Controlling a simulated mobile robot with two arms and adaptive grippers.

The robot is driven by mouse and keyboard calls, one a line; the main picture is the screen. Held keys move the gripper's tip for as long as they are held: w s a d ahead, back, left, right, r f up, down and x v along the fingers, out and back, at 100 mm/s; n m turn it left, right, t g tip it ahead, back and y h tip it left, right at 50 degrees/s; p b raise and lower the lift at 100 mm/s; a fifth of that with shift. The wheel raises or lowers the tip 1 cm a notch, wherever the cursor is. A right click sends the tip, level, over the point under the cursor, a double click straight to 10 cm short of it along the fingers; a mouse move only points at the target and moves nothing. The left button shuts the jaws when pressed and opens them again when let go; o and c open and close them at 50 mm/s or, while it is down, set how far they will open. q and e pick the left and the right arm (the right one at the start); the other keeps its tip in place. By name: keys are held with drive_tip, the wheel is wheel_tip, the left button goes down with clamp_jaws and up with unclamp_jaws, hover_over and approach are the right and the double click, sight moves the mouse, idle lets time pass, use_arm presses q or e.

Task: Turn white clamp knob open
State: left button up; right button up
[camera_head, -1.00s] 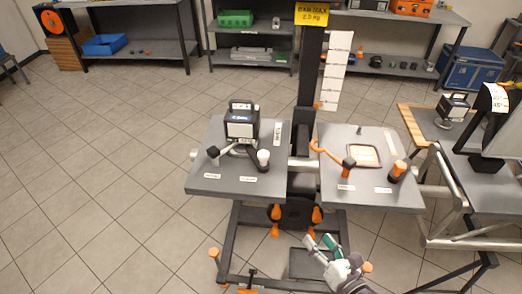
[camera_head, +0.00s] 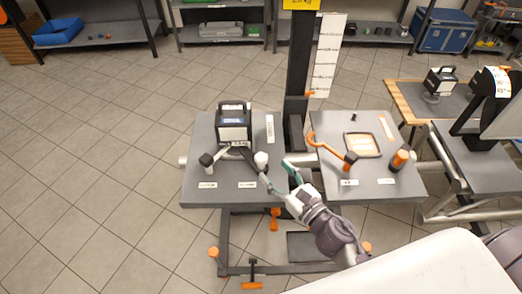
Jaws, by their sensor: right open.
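The white clamp knob (camera_head: 261,158) stands upright at the right front of the left grey plate (camera_head: 204,138). It is joined to a clamp in front of a black-and-white boxed device (camera_head: 233,124). My right gripper (camera_head: 276,171) reaches in from the lower right with its two green-grey fingers spread. My left gripper is not in view.
The right grey plate (camera_head: 379,180) carries an orange hook arm (camera_head: 325,145), a framed pad (camera_head: 362,145) and an orange knob (camera_head: 400,158). A dark post (camera_head: 299,75) rises behind the gap. Floor at left is clear.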

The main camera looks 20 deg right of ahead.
sight(262, 157)
drive_tip(key=p+x, duration=0.1)
drive_tip(key=x, duration=0.5)
drive_tip(key=shift+w+a, duration=0.1)
drive_tip(key=shift+w, duration=0.15)
drive_tip(key=shift+w+a+p, duration=0.1)
drive_tip(key=shift+w+p, duration=0.1)
drive_tip(key=shift+p, duration=0.1)
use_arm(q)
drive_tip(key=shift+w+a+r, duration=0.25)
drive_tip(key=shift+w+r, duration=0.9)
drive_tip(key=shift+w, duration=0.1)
use_arm(e)
clamp_jaws()
